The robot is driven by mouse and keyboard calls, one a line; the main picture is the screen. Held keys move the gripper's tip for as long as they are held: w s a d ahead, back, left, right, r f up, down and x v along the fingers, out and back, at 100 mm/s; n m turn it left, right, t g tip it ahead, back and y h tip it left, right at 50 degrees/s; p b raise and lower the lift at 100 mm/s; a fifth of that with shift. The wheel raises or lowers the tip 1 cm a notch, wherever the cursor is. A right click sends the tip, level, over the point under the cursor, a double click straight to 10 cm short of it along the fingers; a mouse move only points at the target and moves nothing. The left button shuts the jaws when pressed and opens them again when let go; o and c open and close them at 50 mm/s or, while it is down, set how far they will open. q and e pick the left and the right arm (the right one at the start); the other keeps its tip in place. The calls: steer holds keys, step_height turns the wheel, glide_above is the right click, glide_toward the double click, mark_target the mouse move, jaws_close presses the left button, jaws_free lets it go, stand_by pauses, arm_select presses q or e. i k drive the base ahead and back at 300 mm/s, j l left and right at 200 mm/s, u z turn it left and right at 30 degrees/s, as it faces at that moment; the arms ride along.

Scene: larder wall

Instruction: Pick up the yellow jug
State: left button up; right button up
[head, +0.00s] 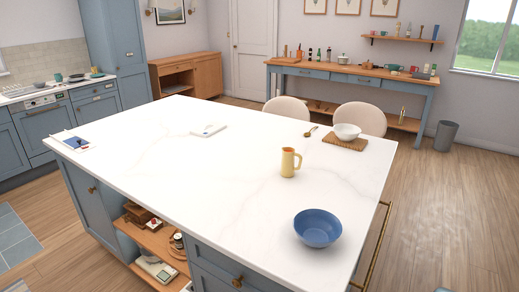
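The yellow jug (288,163) stands upright on the white marble top of the kitchen island (190,150), right of the middle. Its handle is on its right side. Nothing touches it. Neither of my grippers is in the head view.
A blue bowl (317,228) sits nearer, at the front right. Behind the jug are a white bowl (347,131) on a wooden board (345,143) and a wooden spoon (311,132). A white item (208,130) lies further left. The top around the jug is clear. Two chairs (360,117) stand behind.

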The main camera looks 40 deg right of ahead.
mark_target(288, 168)
steer(key=i+j+z, duration=0.2)
steer(key=z, duration=0.2)
steer(key=i+j+z, duration=0.15)
steer(key=j+z, duration=0.25)
steer(key=i+j+z, duration=0.1)
steer(key=j+z, duration=0.25)
steer(key=j, duration=0.2)
steer(key=i+j+z, duration=0.1)
steer(key=j+z, duration=0.5)
steer(key=j, duration=0.35)
steer(key=k+j+z, duration=0.15)
steer(key=j, duration=0.35)
steer(key=i+j, duration=0.05)
